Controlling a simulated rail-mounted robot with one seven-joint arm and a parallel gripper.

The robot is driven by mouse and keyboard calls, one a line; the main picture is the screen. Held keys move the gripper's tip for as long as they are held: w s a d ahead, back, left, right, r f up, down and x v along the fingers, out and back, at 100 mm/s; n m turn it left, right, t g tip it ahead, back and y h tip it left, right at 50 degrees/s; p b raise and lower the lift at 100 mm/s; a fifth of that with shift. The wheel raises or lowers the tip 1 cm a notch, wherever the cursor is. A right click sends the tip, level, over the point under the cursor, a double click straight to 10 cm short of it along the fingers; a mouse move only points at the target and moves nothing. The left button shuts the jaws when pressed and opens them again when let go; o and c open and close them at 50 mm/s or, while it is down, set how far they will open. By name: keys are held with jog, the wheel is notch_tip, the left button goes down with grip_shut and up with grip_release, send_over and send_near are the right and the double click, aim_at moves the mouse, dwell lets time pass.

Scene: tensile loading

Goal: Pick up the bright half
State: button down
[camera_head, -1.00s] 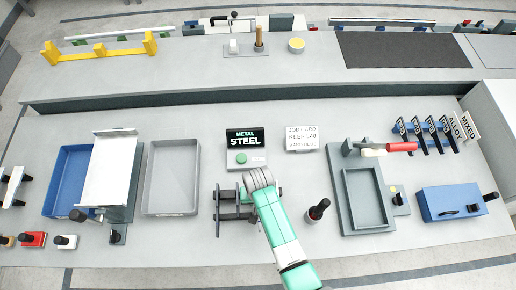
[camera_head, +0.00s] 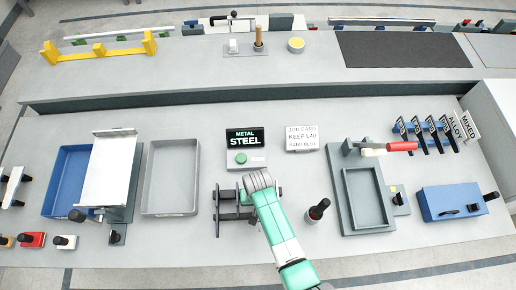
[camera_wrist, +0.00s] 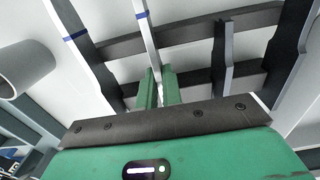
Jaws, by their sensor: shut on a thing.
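The bright half (camera_wrist: 147,35) is a slim light-coloured strip with a thin blue mark near its upper end in the wrist view. My gripper (camera_wrist: 160,88) has its two green fingers closed on the strip's lower part. The strip stands between the dark crossbars of a rack (camera_wrist: 180,33). A darker grey piece (camera_wrist: 224,55) stands apart to its right. In the head view the dark rack (camera_head: 228,214) is on the bench, with my gripper over its right part. My wrist and arm hide the fingers and the bright half there.
A grey tray (camera_head: 171,208) lies left of the rack. A black-knobbed post (camera_head: 318,211) stands to the right, before a grey framed fixture (camera_head: 348,214). Behind the rack is a green-button box with a "METAL STEEL" sign (camera_head: 245,138). Bare bench lies in front of the rack.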

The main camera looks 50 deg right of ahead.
jog(key=r, duration=0.3)
jog(key=shift+s+a+r, duration=0.25)
jog(key=shift+s, duration=0.1)
jog(key=s+a+r, duration=0.1)
jog(key=s+a, duration=0.8)
jog(key=s, duration=0.3)
jog(key=shift+a+r, duration=0.2)
jog(key=w+a+r+n, duration=0.5)
jog(key=w+r, duration=0.3)
jog(key=w, duration=0.3)
jog(key=w+a+r+n, duration=0.5)
jog(key=w+a+r, duration=0.3)
jog(key=w, duration=0.3)
jog(key=shift+w, duration=0.2)
